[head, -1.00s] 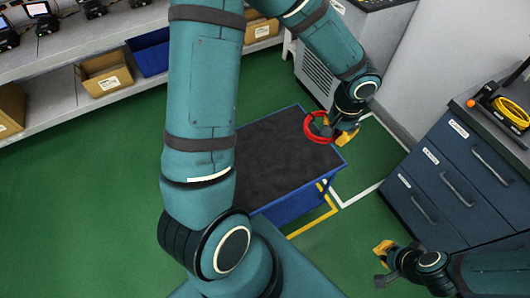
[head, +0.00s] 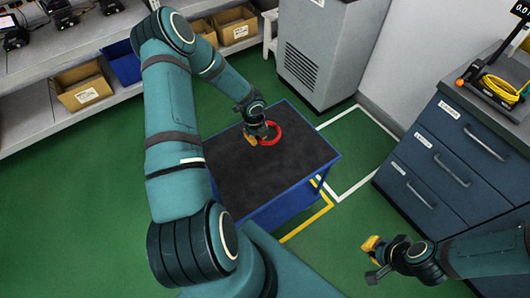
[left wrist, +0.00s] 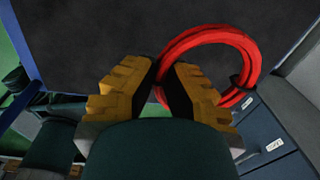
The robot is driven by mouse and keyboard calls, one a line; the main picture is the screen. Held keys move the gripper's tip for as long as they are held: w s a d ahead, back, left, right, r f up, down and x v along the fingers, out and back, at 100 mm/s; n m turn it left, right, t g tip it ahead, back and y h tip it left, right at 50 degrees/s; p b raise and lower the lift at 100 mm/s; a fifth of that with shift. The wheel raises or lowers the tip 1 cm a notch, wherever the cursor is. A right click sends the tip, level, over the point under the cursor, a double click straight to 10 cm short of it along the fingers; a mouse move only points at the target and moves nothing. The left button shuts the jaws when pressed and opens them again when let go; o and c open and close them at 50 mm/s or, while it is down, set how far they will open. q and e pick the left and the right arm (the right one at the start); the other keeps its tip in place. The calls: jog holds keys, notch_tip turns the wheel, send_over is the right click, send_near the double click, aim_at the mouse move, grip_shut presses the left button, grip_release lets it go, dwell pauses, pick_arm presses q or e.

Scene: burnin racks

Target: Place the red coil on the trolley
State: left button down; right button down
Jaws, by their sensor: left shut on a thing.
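The red coil (head: 277,132) is a ring held in my left gripper (head: 262,137), over the dark top of the blue trolley (head: 230,175). In the left wrist view, the yellow fingers of my left gripper (left wrist: 166,75) are shut on the near side of the coil (left wrist: 205,36), which extends to the upper right. The dark trolley top (left wrist: 95,40) lies behind it; I cannot tell whether the coil touches it. My right gripper (head: 372,260) is empty, in front of the drawer cabinet; its opening is unclear.
A blue drawer cabinet (head: 430,165) with a yellow cable (head: 502,88) on it stands to the right. A grey cabinet (head: 325,55) stands behind the trolley. Shelves at the back left hold cardboard boxes (head: 80,85) and a blue bin (head: 122,62). The trolley top around the coil is clear.

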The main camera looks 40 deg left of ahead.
pick_arm(q)
jog(key=b, duration=0.1)
send_over(256, 156)
jog(key=shift+m, duration=0.4)
notch_tip(256, 156, down, 6)
jog(key=shift+s+f, duration=0.15)
jog(key=shift+f, duration=0.05)
jog(key=shift+f+b, duration=0.7)
jog(key=shift+f, duration=1.6)
jog(key=shift+f, duration=0.15)
jog(key=c, duration=1.1)
grip_release()
jog(key=shift+c, duration=0.2)
notch_tip(256, 156, up, 12)
jog(key=p, duration=0.2)
jog(key=shift+s+p, duration=0.4)
